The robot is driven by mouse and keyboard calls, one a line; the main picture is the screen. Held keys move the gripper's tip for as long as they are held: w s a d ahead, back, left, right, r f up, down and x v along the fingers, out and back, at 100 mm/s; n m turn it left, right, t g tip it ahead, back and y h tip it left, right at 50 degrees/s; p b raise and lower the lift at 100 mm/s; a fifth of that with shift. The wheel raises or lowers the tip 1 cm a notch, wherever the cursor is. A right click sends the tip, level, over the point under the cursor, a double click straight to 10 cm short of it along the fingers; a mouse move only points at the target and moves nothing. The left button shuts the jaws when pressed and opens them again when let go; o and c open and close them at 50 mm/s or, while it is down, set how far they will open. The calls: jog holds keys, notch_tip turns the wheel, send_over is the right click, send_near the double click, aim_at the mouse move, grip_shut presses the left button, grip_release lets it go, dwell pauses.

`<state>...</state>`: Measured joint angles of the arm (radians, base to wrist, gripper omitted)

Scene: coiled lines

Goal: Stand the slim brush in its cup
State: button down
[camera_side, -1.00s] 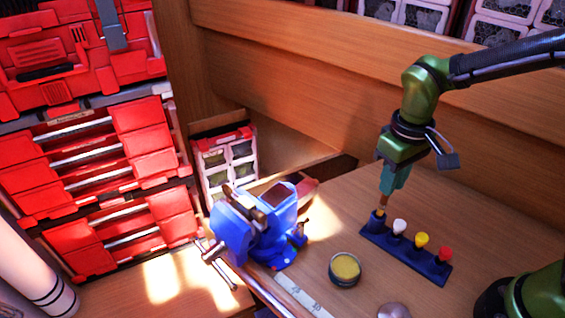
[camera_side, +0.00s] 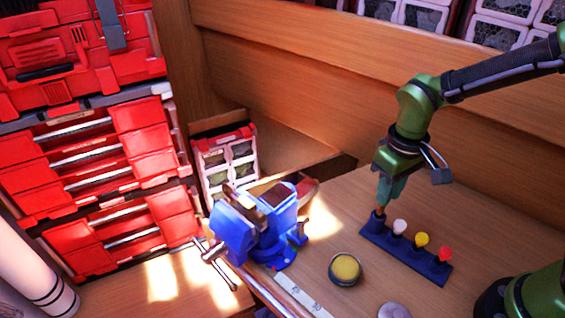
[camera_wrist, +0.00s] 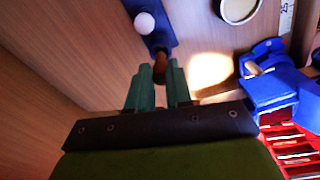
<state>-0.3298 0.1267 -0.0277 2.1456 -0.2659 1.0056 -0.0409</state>
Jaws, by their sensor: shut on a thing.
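My gripper (camera_side: 386,202) points down at the left end of a dark blue rack (camera_side: 406,253) with a row of cups. Its green fingers are shut on a slim brown brush (camera_side: 381,211), which also shows between the fingertips in the wrist view (camera_wrist: 160,63). The brush's lower end is at the leftmost blue cup (camera_side: 376,223) and seems to be in its mouth; how deep it goes is hidden. The brush looks nearly upright. The other places in the rack hold a white-topped piece (camera_side: 400,226), a yellow one (camera_side: 421,239) and a red one (camera_side: 445,253).
A round tin with yellow contents (camera_side: 345,268) stands left of the rack. A grey round object (camera_side: 393,311) is at the front edge. A blue vise (camera_side: 258,230) and a ruler (camera_side: 298,294) are further left. The bench behind the rack is clear.

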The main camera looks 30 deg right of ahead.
jog(key=shift+f, duration=1)
jog(key=shift+f, duration=0.15)
jog(key=c, duration=1)
grip_release()
jog(key=shift+o, duration=0.2)
jog(key=shift+r, duration=3)
notch_tip(320, 180, up, 17)
